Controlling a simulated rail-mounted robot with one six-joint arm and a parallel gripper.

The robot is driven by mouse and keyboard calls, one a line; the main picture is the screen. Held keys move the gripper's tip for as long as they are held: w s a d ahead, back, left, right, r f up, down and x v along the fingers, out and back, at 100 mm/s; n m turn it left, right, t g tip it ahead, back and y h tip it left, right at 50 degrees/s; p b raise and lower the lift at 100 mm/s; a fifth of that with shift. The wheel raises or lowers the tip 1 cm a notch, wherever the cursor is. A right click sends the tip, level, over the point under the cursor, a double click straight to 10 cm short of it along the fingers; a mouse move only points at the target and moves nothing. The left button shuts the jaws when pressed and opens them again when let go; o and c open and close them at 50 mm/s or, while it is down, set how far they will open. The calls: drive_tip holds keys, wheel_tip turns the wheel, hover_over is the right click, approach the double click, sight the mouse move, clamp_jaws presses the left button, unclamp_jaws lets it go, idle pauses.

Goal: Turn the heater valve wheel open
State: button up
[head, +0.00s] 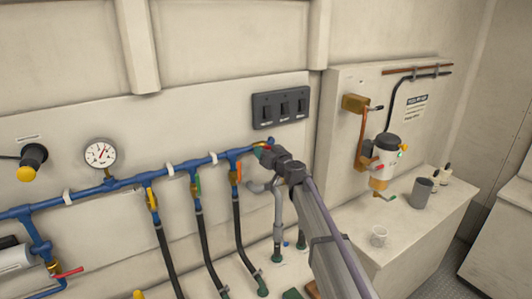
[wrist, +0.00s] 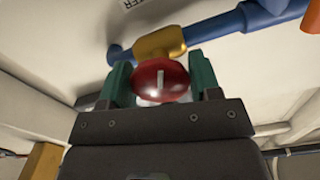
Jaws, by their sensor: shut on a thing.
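The valve wheel (wrist: 165,72) is a dark red, rounded knob with a pale stripe across its face, seen in the wrist view. It sits in front of a brass valve body (wrist: 160,42) on a blue pipe (wrist: 205,27). My gripper (wrist: 160,82) has one green finger on each side of the wheel and is shut on it. In the head view, my gripper (head: 264,149) is at the right end of the blue pipe run, below the switch panel. The arm and fingers largely hide the wheel there.
A black switch panel (head: 281,106) is just above my gripper. Valves with yellow, green and orange handles and black hoses (head: 240,225) hang to its left. A pressure gauge (head: 100,154) is farther left.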

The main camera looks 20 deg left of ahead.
drive_tip(key=n, duration=0.4)
drive_tip(key=shift+n, duration=1.9)
drive_tip(key=o, duration=0.9)
drive_tip(key=v, duration=1)
drive_tip(key=shift+s+d, duration=0.3)
